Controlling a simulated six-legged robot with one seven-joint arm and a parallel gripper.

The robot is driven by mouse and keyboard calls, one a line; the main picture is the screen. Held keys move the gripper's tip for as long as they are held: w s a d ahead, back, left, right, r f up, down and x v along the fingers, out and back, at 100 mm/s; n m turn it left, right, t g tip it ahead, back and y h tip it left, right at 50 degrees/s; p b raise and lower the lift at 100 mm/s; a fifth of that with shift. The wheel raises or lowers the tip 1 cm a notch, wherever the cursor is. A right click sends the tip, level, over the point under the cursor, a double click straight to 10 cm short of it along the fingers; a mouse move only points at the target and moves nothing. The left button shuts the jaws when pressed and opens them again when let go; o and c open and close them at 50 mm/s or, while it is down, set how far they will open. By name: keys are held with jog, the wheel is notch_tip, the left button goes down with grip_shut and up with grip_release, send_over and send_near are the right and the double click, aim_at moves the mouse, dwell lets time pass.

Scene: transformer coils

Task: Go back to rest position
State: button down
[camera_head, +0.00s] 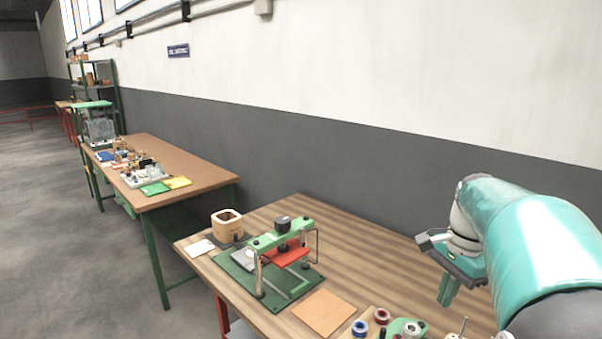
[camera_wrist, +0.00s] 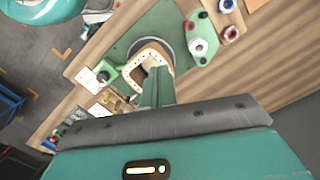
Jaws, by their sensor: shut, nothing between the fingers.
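My gripper (camera_head: 448,290) hangs at the right of the head view, above the wooden table (camera_head: 345,245). Its green fingers are together with nothing between them. In the wrist view the gripper (camera_wrist: 155,75) points down toward the table, and its fingers overlap the view of a square wooden coil frame (camera_wrist: 134,72) below. Whether they touch the frame cannot be told from this view. My teal arm fills the right edge of the head view.
A green press fixture (camera_head: 285,240) with a red plate stands on the table. A wooden square coil (camera_head: 227,223) is behind it, an orange sheet (camera_head: 323,312) in front. Coloured spools (camera_head: 381,315) sit at the near edge. Another workbench (camera_head: 165,165) stands farther left; grey floor lies beyond.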

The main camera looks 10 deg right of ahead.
jog(key=s+a+f+n+t, duration=0.1)
jog(key=s+a+n, duration=0.3)
jog(key=a+n, duration=0.4)
jog(key=s+a+f+n+t+h, duration=0.1)
jog(key=s+a+n+t, duration=0.3)
jog(key=a+n, duration=0.5)
jog(key=s+a, duration=0.1)
jog(key=a, duration=0.6)
jog(key=shift+s+a+t, duration=0.2)
jog(key=shift+a+t, duration=0.05)
jog(key=shift+t, duration=0.05)
